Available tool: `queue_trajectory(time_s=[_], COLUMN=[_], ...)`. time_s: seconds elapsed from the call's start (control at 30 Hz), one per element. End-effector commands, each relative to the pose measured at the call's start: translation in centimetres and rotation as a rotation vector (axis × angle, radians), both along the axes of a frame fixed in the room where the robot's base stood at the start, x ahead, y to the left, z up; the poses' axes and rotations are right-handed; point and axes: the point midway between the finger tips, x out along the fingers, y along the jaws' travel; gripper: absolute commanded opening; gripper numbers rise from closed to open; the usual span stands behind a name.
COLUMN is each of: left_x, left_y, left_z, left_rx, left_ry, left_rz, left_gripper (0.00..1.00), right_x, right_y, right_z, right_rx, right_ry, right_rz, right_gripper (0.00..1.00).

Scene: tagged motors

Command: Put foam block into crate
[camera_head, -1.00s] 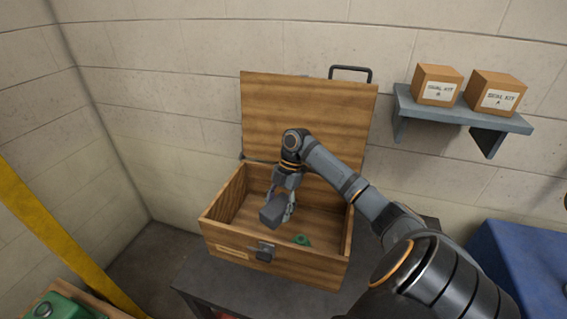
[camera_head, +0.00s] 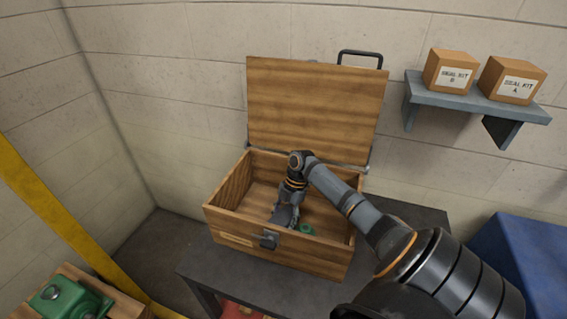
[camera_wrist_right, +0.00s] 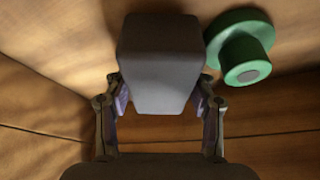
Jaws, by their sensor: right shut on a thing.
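The foam block (camera_wrist_right: 158,65) is a dark grey block between the fingers of my right gripper (camera_wrist_right: 160,105), which is shut on it. In the head view my right gripper (camera_head: 285,212) reaches down inside the open wooden crate (camera_head: 232,226), and the block (camera_head: 281,218) shows there only in part, low behind the front wall. I cannot tell whether the block touches the crate floor. A green round part (camera_head: 306,229) lies on the crate floor just right of the gripper; it also shows in the right wrist view (camera_wrist_right: 240,48). My left gripper is out of view.
The crate's lid (camera_head: 315,105) stands open at the back. The crate sits on a dark table (camera_head: 205,268). A wall shelf (camera_head: 470,100) with two boxes is at the upper right. A green motor (camera_head: 68,300) sits at the lower left.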

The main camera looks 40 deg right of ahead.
Motion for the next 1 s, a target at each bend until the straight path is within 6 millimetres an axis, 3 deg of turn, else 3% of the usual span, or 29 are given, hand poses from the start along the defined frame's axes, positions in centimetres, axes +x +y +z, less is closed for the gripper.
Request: queue_trajectory(time_s=[0.07, 0.37, 0.4, 0.43, 0.73, 0.87, 1.0], left_x=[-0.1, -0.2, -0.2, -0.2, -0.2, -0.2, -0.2], left_y=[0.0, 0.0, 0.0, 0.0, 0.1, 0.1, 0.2], left_z=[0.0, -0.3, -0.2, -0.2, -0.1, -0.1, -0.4], left_rx=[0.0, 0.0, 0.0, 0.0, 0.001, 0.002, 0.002], left_ry=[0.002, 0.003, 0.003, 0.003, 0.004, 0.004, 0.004], left_rz=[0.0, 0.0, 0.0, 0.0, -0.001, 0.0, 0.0], left_gripper=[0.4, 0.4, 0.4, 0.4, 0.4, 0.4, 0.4], right_x=[0.0, 0.0, 0.0, 0.0, 0.0, 0.1, 0.2], right_y=[0.0, 0.0, 0.0, 0.0, 0.0, -0.5, -1.7], right_z=[-0.8, -1.1, -1.0, -1.0, -0.9, 0.1, 3.0], right_rx=[0.001, -0.001, -0.001, -0.001, -0.001, -0.004, -0.007], right_ry=[0.001, 0.0, 0.0, 0.0, 0.0, -0.003, -0.004], right_rz=[-0.001, 0.0, 0.001, 0.001, 0.0, 0.0, 0.0], right_gripper=[0.39, 0.39, 0.6, 0.64, 0.65, 0.65, 0.65])
